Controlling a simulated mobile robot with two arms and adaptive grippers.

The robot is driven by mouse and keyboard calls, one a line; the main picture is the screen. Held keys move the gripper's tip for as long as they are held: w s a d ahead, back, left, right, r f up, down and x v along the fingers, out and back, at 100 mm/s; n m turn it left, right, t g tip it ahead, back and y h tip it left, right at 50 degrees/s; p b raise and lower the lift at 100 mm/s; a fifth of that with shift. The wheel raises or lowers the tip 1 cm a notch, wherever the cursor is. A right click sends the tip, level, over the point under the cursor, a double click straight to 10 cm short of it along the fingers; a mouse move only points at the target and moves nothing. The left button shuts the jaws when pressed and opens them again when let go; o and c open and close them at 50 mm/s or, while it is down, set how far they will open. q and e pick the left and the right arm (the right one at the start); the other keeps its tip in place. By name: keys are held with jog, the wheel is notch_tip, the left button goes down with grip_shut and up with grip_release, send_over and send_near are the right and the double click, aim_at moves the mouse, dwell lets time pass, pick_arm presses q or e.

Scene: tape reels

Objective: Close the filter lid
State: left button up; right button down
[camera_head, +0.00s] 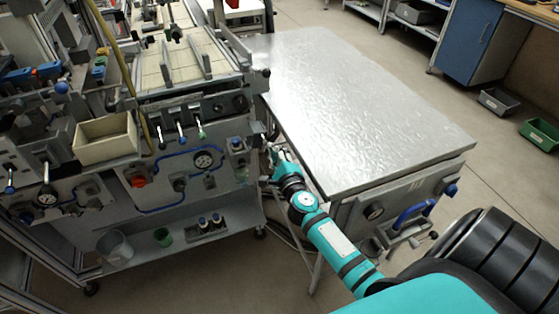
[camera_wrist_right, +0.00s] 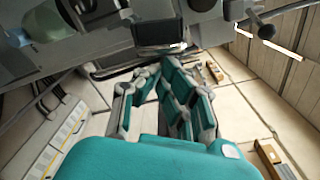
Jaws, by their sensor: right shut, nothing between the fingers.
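My right gripper (camera_head: 271,160) is at the right end of the machine's grey front panel, beside the corner of the metal-topped table. It is shut and empty; its teal and grey fingers also show in the right wrist view (camera_wrist_right: 168,78). A small filter-like unit with a bluish part (camera_head: 238,146) sits on the panel just left of the gripper. A dark, shallow, box-like part (camera_wrist_right: 160,30) is beyond the fingertips in the right wrist view. I cannot tell for certain which part is the filter lid, or whether the gripper touches it. My left gripper is out of view.
The panel carries a gauge (camera_head: 204,160), a red knob (camera_head: 138,181) and several levers. A beige bin (camera_head: 105,138) is at the left. A low shelf (camera_head: 180,240) holds small containers.

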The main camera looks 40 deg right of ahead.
aim_at(264, 140)
jog(key=shift+w+d, duration=0.1)
jog(key=shift+w, duration=0.3)
